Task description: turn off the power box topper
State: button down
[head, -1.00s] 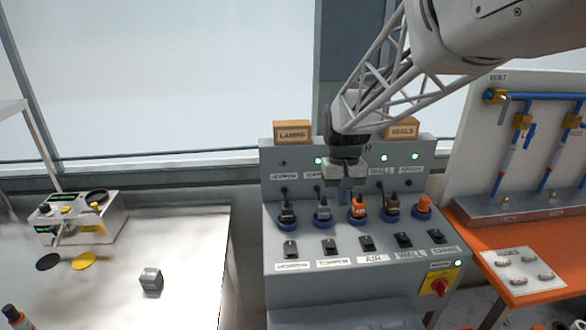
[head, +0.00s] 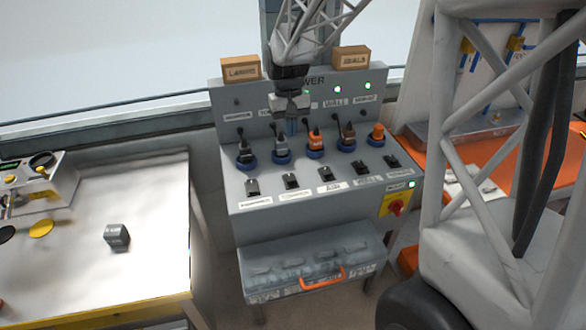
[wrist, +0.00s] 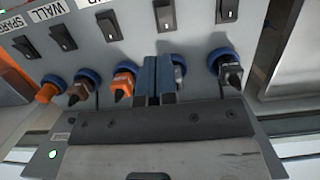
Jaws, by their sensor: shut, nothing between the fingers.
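The power box (head: 240,215) stands ahead with a row of plugs and a row of black rocker switches. The topper switch (head: 291,180) is second from the left, above its label; it also shows in the wrist view (wrist: 166,16). I cannot tell its position surely. The topper plug (head: 281,150) sits behind that switch in a blue collar. The topper's lamp is hidden behind my gripper. My gripper (head: 291,113) is shut and empty, above and behind the topper plug. In the wrist view its blue fingers (wrist: 155,80) partly cover that plug.
Neighbouring hopper switch (head: 252,187) and air switch (head: 326,174) flank the topper switch closely. A red knob (head: 396,207) is at the box's right. Wooden blocks (head: 240,68) stand on top. A grey case (head: 310,260) with an orange handle is below.

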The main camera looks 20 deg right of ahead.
aim_at(293, 179)
jog(key=shift+f, duration=0.1)
jog(key=x, duration=1.3)
jog(key=shift+s+f, duration=0.1)
jog(key=shift+f, duration=0.3)
jog(key=shift+s+f+t, duration=0.4)
jog(key=shift+f+t, duration=0.15)
jog(key=shift+t, duration=0.35)
jog(key=shift+s+f+t, duration=0.4)
jog(key=shift+f+t, duration=0.15)
jog(key=shift+t, duration=0.35)
jog(key=shift+w+r, duration=0.1)
jog(key=shift+w, duration=0.1)
jog(key=shift+w+r, duration=0.2)
jog(key=shift+w, duration=0.5)
jog(key=shift+r, duration=0.15)
